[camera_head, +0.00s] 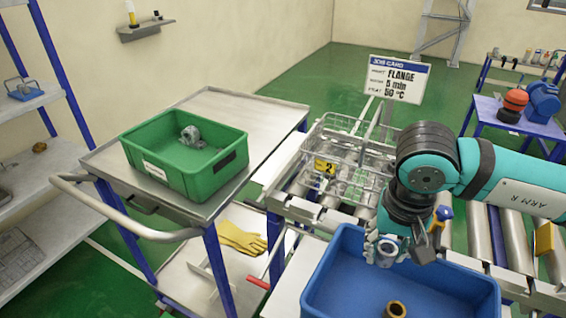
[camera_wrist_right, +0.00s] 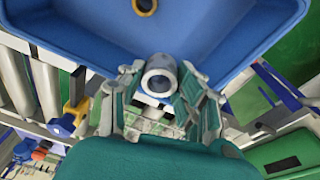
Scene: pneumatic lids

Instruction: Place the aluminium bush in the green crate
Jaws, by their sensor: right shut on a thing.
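My right gripper (camera_head: 386,254) is shut on the aluminium bush (camera_wrist_right: 160,76), a short silver-grey ring. It holds the bush between its fingertips above the back left part of the blue bin, and the bush's round open end faces the wrist camera. In the head view the bush (camera_head: 387,247) is small at the fingertips. The green crate (camera_head: 178,180) stands on the steel trolley to the left, well apart from the gripper. A grey metal part (camera_head: 192,137) lies inside it, with bare floor around it. My left gripper is not in view.
The blue bin (camera_head: 335,285) holds a brass-coloured bush (camera_head: 396,309).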

